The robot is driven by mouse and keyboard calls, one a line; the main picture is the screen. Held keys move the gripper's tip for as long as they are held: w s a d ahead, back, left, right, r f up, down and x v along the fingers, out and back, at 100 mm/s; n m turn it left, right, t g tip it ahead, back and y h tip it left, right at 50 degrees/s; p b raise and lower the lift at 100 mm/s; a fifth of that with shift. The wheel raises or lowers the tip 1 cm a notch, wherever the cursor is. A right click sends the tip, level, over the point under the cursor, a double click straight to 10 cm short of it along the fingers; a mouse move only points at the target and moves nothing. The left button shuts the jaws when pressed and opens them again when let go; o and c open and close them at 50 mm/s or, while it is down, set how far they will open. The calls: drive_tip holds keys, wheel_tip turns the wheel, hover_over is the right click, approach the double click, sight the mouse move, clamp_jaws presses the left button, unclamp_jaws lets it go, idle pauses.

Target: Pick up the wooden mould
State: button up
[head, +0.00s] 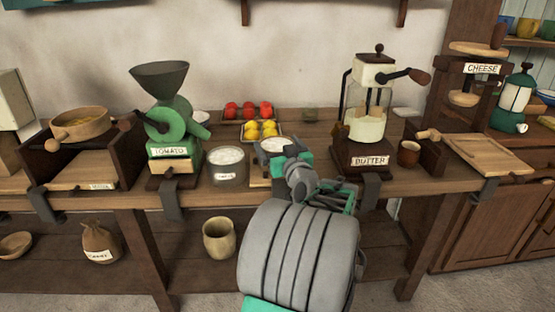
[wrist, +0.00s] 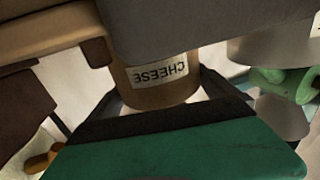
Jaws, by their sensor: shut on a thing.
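The wooden mould (wrist: 155,98) is a tan, round-sided piece with a white CHEESE label that reads upside down in the wrist view. My gripper (head: 284,153) is shut on it, with a dark finger on each side. In the head view, a round, white-filled thing (head: 271,145) shows just beyond my gripper at the counter's middle; it looks like the mould, but my gripper hides part of it. I cannot tell whether the mould touches the surface beneath it.
The BUTTER churn (head: 366,115) stands to the right. Trays of red (head: 247,110) and yellow balls (head: 261,129) lie behind. The CHEESE press (head: 470,95) is far right.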

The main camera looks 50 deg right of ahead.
drive_tip(key=shift+c, duration=1.4)
drive_tip(key=shift+r, duration=0.15)
drive_tip(key=shift+c, duration=0.5)
drive_tip(key=shift+r, duration=0.1)
